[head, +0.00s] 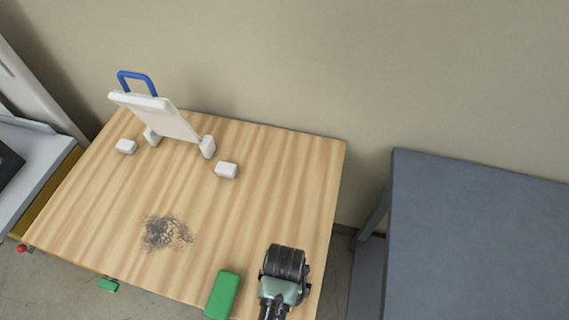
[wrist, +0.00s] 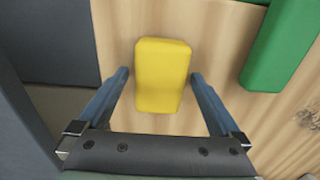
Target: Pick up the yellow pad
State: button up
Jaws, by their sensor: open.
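The yellow pad (wrist: 162,75) lies on the wooden table in the wrist view, a plain block with rounded corners. My gripper (wrist: 157,77) is open, with one blue-grey finger on each side of the pad. A small gap shows between the pad and each finger, and I cannot tell how high the fingertips are above the table. In the head view my wrist (head: 284,270) is over the table's front right corner. It hides the pad there.
A green block (head: 222,294) lies just left of my wrist; it also shows in the wrist view (wrist: 282,45). A dark speckled patch (head: 166,232), white blocks (head: 227,170) and a tilted white board (head: 158,117) are farther off on the table (head: 285,180). A grey table (head: 480,235) stands right.

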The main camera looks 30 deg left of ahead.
jog(key=c, duration=1.3)
notch_tip(320, 180, up, 10)
jog(key=shift+r, duration=0.1)
